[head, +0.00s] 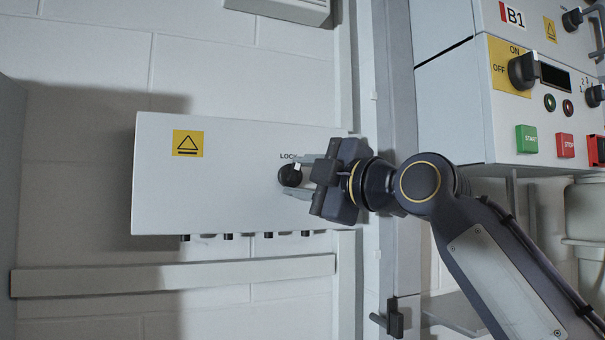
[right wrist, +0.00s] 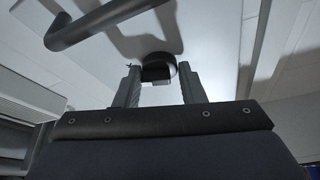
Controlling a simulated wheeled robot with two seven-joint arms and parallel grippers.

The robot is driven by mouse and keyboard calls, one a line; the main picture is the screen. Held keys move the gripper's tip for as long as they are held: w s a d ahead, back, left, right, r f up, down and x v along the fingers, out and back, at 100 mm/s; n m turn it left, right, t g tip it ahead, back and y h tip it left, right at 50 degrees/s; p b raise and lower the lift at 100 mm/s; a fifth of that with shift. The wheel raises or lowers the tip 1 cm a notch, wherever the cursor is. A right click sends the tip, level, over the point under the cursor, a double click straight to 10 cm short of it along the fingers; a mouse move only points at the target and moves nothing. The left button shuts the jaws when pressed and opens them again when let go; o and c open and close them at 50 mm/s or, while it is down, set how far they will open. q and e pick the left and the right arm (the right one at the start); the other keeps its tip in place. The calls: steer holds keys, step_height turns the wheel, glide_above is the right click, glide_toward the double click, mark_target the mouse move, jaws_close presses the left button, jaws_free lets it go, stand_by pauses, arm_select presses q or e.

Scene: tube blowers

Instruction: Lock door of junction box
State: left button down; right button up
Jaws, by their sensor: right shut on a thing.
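The junction box (head: 230,200) is a pale grey box on the wall, with its door lying closed against it as far as I can see. A black round lock knob (head: 289,175) sits near the door's right side, below the word LOCK. My right gripper (head: 297,176) reaches in from the right and is shut on the knob. In the right wrist view, the two fingers of the right gripper (right wrist: 159,84) stand on either side of the dark knob (right wrist: 161,66). The gripper body hides the door's right edge. My left gripper is not in view.
A yellow warning label (head: 187,143) is on the door. Several black cable fittings line the box's underside. A control panel (head: 470,105) with knobs and buttons stands to the right. A dark bar handle (right wrist: 100,24) crosses the upper left of the wrist view.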

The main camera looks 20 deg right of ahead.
steer(key=shift+r+n+g+p, duration=0.15)
steer(key=shift+n+g+p, duration=0.7)
steer(key=shift+n, duration=0.75)
steer(key=o, duration=1)
steer(key=shift+s, duration=0.1)
steer(key=b+v, duration=0.2)
steer(key=v, duration=0.5)
steer(key=shift+s, duration=0.3)
steer(key=shift+d, duration=0.1)
